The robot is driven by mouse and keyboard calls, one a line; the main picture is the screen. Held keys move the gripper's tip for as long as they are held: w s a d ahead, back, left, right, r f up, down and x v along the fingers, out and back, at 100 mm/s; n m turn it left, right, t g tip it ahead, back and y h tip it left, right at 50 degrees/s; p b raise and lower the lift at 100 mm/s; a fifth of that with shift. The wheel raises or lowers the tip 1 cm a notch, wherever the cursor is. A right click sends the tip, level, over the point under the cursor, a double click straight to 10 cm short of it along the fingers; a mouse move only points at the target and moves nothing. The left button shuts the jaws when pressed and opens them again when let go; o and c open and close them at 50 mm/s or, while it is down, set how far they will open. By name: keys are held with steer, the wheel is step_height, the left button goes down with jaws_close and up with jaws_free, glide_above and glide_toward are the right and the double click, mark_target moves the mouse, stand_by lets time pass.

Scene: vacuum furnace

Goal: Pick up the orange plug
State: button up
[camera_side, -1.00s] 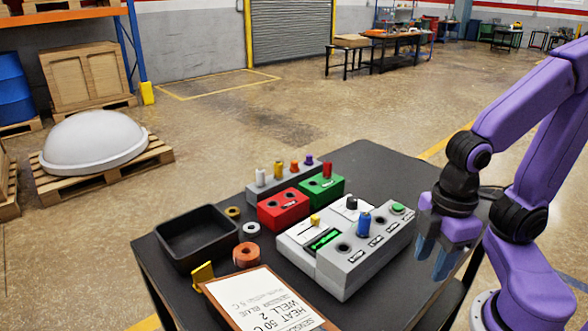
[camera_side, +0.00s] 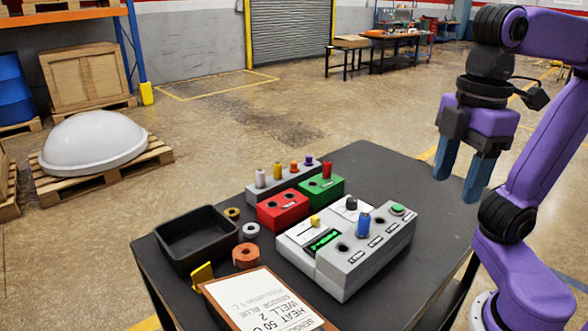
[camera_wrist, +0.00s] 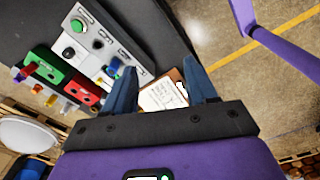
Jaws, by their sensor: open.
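The orange plug (camera_side: 294,167) stands upright in the grey rack (camera_side: 285,180) at the back of the black table, between a yellow plug (camera_side: 277,170) and a purple plug (camera_side: 309,160). My gripper (camera_side: 459,184) hangs above the table's right side, well to the right of the rack and apart from it. Its blue fingers point down, are spread and hold nothing. In the wrist view, the open fingers (camera_wrist: 159,72) have nothing between them; the rack's plugs are small at the left edge there.
A red block (camera_side: 283,209) and a green block (camera_side: 322,193) with a red plug stand in front of the rack. A grey device (camera_side: 345,262) with a blue plug (camera_side: 363,224) lies nearer. A black tray (camera_side: 197,238), rings and a clipboard (camera_side: 265,300) occupy the left and front.

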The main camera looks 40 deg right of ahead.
steer(key=w+a+r+m+t+h, duration=0.1)
steer(key=w+a+r+m, duration=0.3)
steer(key=w, duration=0.7)
steer(key=w+a+f+m+t, duration=0.1)
steer(key=w+m, duration=0.6)
steer(key=w, duration=0.4)
steer(key=m+t+h, duration=0.1)
steer(key=m+h, duration=0.2)
steer(key=m, duration=0.8)
glide_above(294, 162)
steer(key=s+a, duration=0.2)
steer(key=s, duration=0.1)
step_height(294, 162, down, 17)
steer(key=shift+w+a+x, duration=0.1)
steer(key=shift+w+x, duration=0.1)
steer(key=shift+x, duration=1.45)
steer(key=shift+w+a+x, duration=0.1)
steer(key=shift+w+x, duration=0.1)
steer(key=shift+x, duration=1.5)
jaws_close()
